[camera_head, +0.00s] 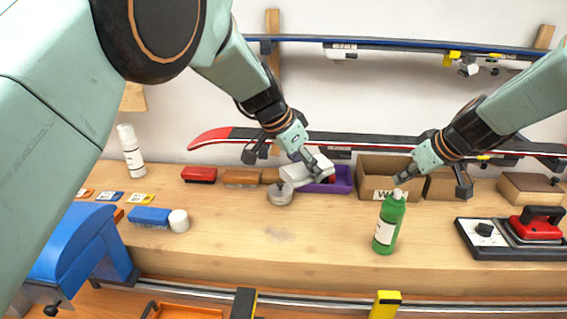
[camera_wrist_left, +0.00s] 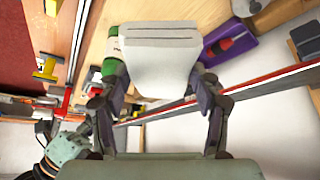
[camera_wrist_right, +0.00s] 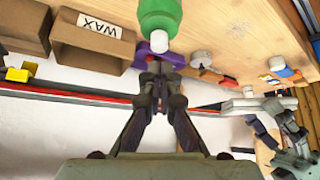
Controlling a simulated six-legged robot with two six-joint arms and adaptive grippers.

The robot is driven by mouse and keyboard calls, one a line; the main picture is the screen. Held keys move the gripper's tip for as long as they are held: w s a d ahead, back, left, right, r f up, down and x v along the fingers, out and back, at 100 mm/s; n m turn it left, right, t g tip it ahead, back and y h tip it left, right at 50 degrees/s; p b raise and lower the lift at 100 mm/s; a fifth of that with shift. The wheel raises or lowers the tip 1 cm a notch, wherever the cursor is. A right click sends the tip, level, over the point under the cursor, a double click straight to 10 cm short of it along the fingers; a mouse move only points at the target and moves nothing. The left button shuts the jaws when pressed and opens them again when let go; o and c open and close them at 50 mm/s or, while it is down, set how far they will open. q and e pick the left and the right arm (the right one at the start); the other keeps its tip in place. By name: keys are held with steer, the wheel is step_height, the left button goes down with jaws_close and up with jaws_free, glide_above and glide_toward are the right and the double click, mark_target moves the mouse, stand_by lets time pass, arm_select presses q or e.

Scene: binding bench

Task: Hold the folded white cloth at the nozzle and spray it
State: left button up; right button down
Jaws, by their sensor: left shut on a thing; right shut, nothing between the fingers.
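The folded white cloth (camera_head: 308,172) is in my left gripper (camera_head: 314,166), above the bench beside the purple tray. In the left wrist view the cloth (camera_wrist_left: 160,48) sits between the two fingers. The green spray bottle (camera_head: 387,228) stands upright on the bench, its white nozzle (camera_head: 397,194) on top. The cloth is left of the nozzle and apart from it in the head view. My right gripper (camera_head: 402,178) is shut and empty, its fingertips close above the nozzle; in the right wrist view they are just short of the nozzle (camera_wrist_right: 159,42). Contact cannot be told.
Behind are a purple tray (camera_head: 342,187) and a cardboard box marked WAX (camera_head: 378,184). A round tin (camera_head: 280,196) lies left of the bottle. The bench between tin and bottle is clear.

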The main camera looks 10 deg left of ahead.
arm_select(q)
steer(key=shift+w+d, duration=0.1)
steer(key=shift+d, duration=0.3)
steer(key=shift+w+d+f+m, duration=0.1)
steer(key=shift+d+f+m, duration=0.1)
steer(key=shift+m, duration=0.1)
arm_select(e)
steer(key=shift+d, duration=0.15)
arm_select(q)
steer(key=shift+a+f, duration=0.1)
steer(key=shift+f, duration=0.55)
arm_select(e)
steer(key=shift+w, duration=0.1)
arm_select(q)
steer(key=shift+f, duration=0.95)
arm_select(e)
steer(key=shift+f, duration=0.1)
arm_select(q)
steer(key=shift+f, duration=0.7)
